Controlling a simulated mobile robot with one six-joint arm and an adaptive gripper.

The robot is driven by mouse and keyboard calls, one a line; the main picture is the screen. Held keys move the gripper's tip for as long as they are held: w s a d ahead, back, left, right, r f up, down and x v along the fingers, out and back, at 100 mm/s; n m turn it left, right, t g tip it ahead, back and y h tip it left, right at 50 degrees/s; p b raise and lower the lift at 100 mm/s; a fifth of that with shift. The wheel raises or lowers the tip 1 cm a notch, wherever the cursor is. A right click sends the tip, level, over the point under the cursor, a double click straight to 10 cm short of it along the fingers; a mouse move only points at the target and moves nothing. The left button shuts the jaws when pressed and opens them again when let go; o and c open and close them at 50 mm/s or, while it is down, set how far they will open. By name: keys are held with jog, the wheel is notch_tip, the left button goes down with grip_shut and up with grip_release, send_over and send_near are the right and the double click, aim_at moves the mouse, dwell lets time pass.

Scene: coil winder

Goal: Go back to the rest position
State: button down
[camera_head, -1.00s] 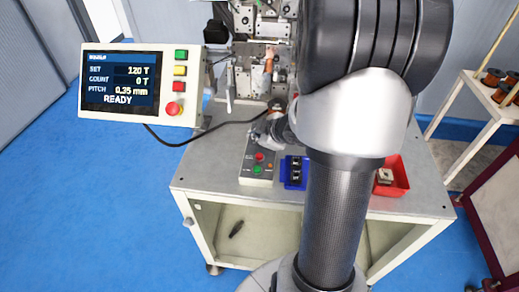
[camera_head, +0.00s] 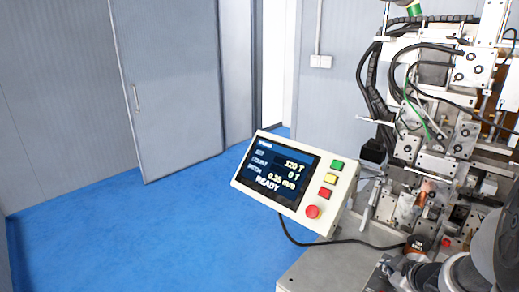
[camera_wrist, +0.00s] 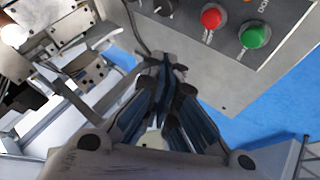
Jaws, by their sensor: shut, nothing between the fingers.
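My gripper (camera_wrist: 168,75) is in the wrist view, its dark fingers drawn together and empty. It is above and beside the button box (camera_wrist: 232,75), which has a red button (camera_wrist: 211,17) and a green button (camera_wrist: 253,36). The fingers look apart from the box. In the head view my arm shows only in part at the lower right, and I cannot make out the fingers clearly there.
The coil winder (camera_head: 440,130) stands at the right in the head view, above the grey worktop (camera_head: 315,268). A tilted display panel (camera_head: 292,182) reads READY, with a cable below it. Blue floor (camera_head: 150,235) is clear at left, before a grey door (camera_head: 165,90).

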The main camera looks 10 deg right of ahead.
jog(key=s+a+r+m+h, duration=0.3)
jog(key=a+r+m, duration=0.1)
jog(key=a+r, duration=0.6)
jog(key=s+a+r+m+g+y+b, duration=0.1)
jog(key=s+a+m+g+y, duration=0.2)
jog(key=s+a, duration=1.3)
jog(key=shift+s+g+y, duration=0.65)
jog(key=shift+g+y, duration=0.05)
jog(key=shift+y, duration=0.2)
jog(key=shift+d, duration=0.2)
